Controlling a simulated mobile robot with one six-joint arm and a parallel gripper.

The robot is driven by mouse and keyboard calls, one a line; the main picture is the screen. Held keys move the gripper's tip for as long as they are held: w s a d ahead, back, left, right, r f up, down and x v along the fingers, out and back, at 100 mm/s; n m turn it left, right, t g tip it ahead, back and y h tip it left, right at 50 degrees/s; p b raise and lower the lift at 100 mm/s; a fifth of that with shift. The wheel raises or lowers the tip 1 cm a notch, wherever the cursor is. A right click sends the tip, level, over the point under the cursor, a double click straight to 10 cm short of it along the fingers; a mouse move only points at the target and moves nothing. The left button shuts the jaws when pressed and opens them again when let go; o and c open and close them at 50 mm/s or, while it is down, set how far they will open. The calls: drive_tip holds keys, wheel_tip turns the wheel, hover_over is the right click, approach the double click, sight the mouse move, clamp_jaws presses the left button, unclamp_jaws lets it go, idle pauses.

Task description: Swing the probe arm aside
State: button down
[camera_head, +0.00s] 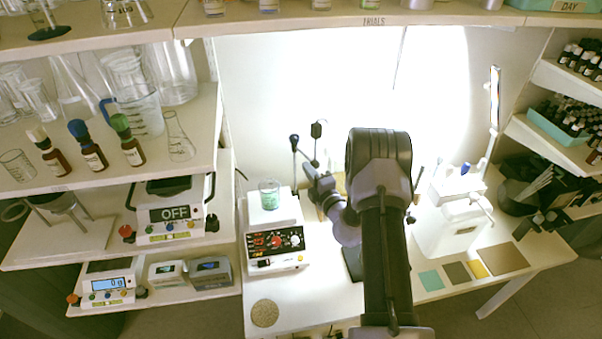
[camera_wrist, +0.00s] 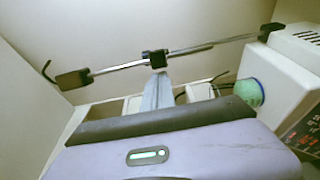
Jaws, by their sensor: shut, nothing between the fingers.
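The hot plate (camera_head: 273,240) stands on the bench, with a beaker of green liquid (camera_head: 269,196) on top; the beaker also shows in the wrist view (camera_wrist: 248,92). Behind the hot plate's right side is a thin metal rod with a dark clamp (camera_wrist: 155,58) and a dark block at its far end (camera_wrist: 73,79). A small dark box on a thin stem (camera_head: 316,130) stands nearby in the head view. Which piece is the probe arm itself is hard to tell. My gripper (camera_wrist: 158,76) is shut and empty, its tip close to the clamp. Contact cannot be told.
A white apparatus (camera_head: 452,225) stands right of my arm. Shelves with glassware and brown bottles (camera_head: 88,145) are at left; bottle racks (camera_head: 565,125) are at right. An overhead shelf (camera_head: 372,21) spans the back. Coloured squares (camera_head: 457,271) lie on the bench front.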

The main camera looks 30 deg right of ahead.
sight(318, 165)
drive_tip(key=d+n+y+b, duration=0.1)
drive_tip(key=d+n+y, duration=0.1)
drive_tip(key=d+y, duration=0.1)
drive_tip(key=shift+d+f, duration=0.1)
drive_tip(key=shift+d, duration=0.3)
drive_tip(key=shift+w+d+n+g+y+b, duration=0.2)
drive_tip(key=shift+d+n+y+b, duration=0.1)
drive_tip(key=shift+d+y+b, duration=0.3)
drive_tip(key=shift+w+d+n+g+y+b, duration=0.15)
drive_tip(key=shift+d+n+y+b, duration=0.2)
drive_tip(key=shift+d, duration=0.3)
drive_tip(key=shift+d+r, duration=0.1)
drive_tip(key=shift+r, duration=0.15)
